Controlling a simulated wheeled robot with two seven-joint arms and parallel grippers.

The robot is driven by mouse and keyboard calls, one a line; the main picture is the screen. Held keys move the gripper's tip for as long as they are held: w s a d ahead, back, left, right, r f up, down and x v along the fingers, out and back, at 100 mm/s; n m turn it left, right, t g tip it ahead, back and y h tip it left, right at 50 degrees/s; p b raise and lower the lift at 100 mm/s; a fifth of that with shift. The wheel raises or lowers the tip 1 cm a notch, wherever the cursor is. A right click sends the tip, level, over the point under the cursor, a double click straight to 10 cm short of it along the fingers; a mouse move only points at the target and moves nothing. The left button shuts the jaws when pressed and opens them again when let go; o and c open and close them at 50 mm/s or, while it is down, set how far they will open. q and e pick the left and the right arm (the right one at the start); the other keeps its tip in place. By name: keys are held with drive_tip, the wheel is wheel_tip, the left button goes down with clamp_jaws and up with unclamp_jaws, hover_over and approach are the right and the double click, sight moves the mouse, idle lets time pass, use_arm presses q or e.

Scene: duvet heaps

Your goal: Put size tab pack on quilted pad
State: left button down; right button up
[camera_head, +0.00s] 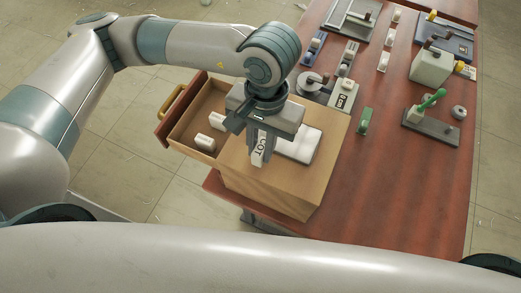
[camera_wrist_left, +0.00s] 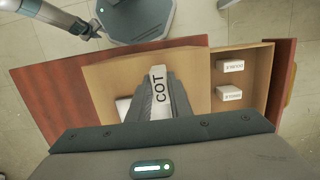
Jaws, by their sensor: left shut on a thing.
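The size tab pack (camera_head: 259,151) is a white block with "COT" in black letters. My left gripper (camera_head: 262,150) is shut on it and points down over the wooden cabinet top. It also shows between the fingers in the left wrist view (camera_wrist_left: 158,90). The quilted pad (camera_head: 301,146) is a white square lying on the cabinet top, just right of my left gripper in the head view. The gripper partly hides the pad, and in the left wrist view only a bit of the pad (camera_wrist_left: 123,107) shows beside the fingers.
An open drawer (camera_head: 190,122) with a yellow handle juts from the cabinet (camera_head: 265,187) and holds two white labelled blocks (camera_head: 204,142) (camera_head: 217,122).

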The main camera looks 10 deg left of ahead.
sight(260, 155)
use_arm(q)
drive_tip(key=shift+f+p, duration=0.75)
drive_tip(key=shift+f, duration=0.8)
drive_tip(key=shift+f+b, duration=0.2)
drive_tip(key=shift+b, duration=0.25)
drive_tip(key=c, duration=1.6)
unclamp_jaws()
drive_tip(key=shift+r, duration=0.1)
